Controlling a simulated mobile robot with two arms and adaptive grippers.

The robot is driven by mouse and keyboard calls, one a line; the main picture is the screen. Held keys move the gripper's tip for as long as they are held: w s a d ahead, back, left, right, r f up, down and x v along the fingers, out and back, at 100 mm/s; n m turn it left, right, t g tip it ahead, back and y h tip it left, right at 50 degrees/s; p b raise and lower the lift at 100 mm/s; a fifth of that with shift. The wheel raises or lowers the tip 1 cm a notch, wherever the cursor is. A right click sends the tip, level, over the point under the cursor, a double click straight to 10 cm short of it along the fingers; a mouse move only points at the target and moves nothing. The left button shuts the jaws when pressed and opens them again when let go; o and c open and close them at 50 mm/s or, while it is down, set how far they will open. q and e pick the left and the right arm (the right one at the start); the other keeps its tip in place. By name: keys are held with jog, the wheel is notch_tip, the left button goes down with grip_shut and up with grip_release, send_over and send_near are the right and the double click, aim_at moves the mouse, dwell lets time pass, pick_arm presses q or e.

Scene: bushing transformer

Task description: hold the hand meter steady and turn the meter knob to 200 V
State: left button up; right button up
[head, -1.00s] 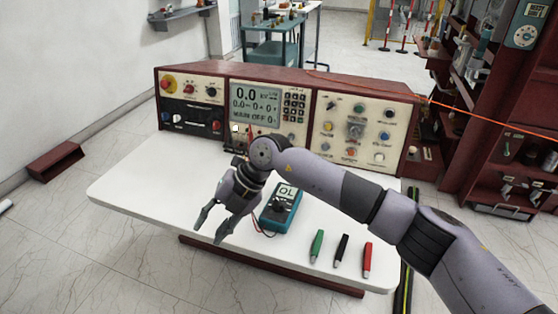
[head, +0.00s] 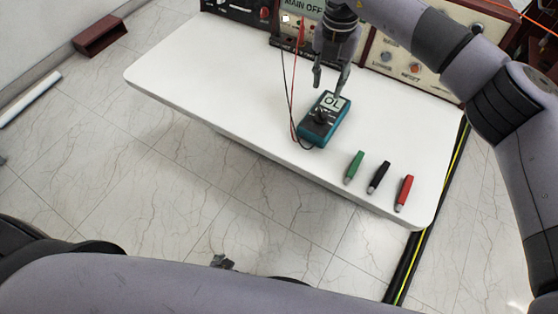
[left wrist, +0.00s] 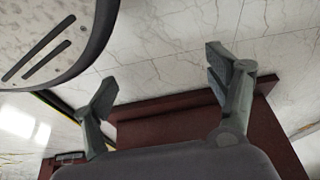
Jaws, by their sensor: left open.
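The hand meter (head: 338,126), teal and black with "OL" on its display, lies on the white table (head: 220,90). Its dark round knob (head: 322,116) shows below the display. My right gripper (head: 328,89) points down at the meter's far end, fingers apart; one fingertip is beside the top left corner and the other overlaps the top edge. I cannot tell whether they touch it. My left gripper is open and empty in the left wrist view (left wrist: 160,80), over the floor away from the meter.
Green (head: 354,167), black (head: 378,177) and red (head: 404,193) clips lie right of the meter. Red and black leads (head: 292,100) run beside it towards the console (head: 397,59). The table's left half is clear. A dark red beam (left wrist: 175,123) shows below my left gripper.

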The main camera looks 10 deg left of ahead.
pick_arm(q)
jog(key=shift+o, duration=1.3)
jog(key=w+d+r+t, duration=0.1)
jog(key=w+d+r, duration=0.2)
jog(key=w+r, duration=0.4)
jog(key=shift+t+h, duration=0.3)
jog(key=shift+t, duration=0.1)
jog(key=w+d+r, duration=0.1)
jog(key=w+r, duration=0.1)
jog(key=r, duration=0.2)
jog(key=w+d+r+t, duration=0.1)
jog(key=w+d+r, duration=0.1)
jog(key=r, duration=0.2)
jog(key=w+d+r+t+h, duration=0.1)
jog(key=w+r, duration=0.2)
jog(key=r, duration=0.1)
jog(key=shift+d+r+m, duration=0.15)
jog(key=shift+r+m, duration=0.05)
jog(key=shift+m, duration=0.2)
notch_tip(320, 180, up, 26)
jog(key=t+h, duration=0.2)
jog(key=t, duration=0.3)
send_over(310, 136)
jog(key=s+a, duration=0.5)
jog(key=s, duration=0.9)
jog(key=x, duration=1.7)
jog(key=shift+s+d+f, duration=0.1)
jog(key=shift+s+f, duration=0.05)
jog(key=shift+f, duration=0.1)
jog(key=shift+c, duration=0.5)
